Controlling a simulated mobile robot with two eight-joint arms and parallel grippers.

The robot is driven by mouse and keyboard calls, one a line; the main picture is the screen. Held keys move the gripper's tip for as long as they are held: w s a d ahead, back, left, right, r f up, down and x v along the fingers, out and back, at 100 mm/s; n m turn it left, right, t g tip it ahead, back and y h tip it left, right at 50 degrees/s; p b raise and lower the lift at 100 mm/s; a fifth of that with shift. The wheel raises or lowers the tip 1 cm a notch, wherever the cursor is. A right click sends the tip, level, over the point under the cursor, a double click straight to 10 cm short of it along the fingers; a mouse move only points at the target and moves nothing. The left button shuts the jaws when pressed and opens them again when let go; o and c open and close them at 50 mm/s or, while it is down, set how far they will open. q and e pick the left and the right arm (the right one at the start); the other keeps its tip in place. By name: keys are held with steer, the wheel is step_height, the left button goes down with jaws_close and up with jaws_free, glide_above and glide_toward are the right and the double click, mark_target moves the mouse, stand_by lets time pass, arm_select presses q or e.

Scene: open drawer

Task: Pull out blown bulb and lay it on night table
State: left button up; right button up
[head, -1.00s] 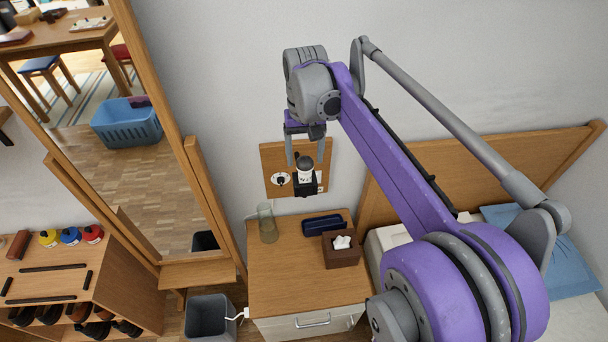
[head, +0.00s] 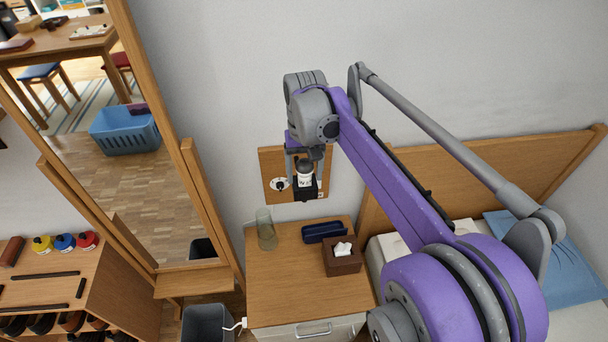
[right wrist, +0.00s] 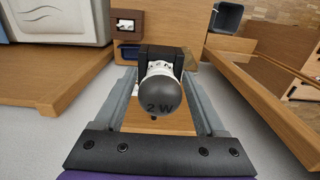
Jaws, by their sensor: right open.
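The bulb (head: 305,180) has a dark grey dome and a white neck. It sits in a black socket (head: 304,193) on a wooden wall panel above the night table (head: 285,280). In the right wrist view the bulb (right wrist: 159,93) fills the middle, with "2 W" on its dome and the black socket (right wrist: 147,57) behind. My right gripper (head: 307,166) is open, with one finger on either side of the bulb. In the right wrist view gaps show between the bulb and both fingers of the gripper (right wrist: 163,88). My left gripper is out of view.
On the night table stand a glass (head: 266,230), a dark blue case (head: 323,232) and a brown tissue box (head: 342,260). The front left of its top is clear. A mirror frame (head: 205,205) is to the left, a bin (head: 205,325) below, and the bed headboard (head: 480,170) to the right.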

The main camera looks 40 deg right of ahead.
mark_target(305, 162)
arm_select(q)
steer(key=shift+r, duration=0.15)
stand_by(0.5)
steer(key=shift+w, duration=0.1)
arm_select(e)
steer(key=shift+c, duration=0.3)
jaws_close()
steer(key=shift+r, duration=0.1)
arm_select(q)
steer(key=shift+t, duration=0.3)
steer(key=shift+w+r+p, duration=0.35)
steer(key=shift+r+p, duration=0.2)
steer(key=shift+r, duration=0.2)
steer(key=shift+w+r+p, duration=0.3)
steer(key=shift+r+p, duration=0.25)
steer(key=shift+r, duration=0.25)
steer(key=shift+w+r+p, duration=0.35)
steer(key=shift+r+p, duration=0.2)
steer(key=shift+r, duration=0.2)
arm_select(e)
steer(key=shift+r, duration=2.95)
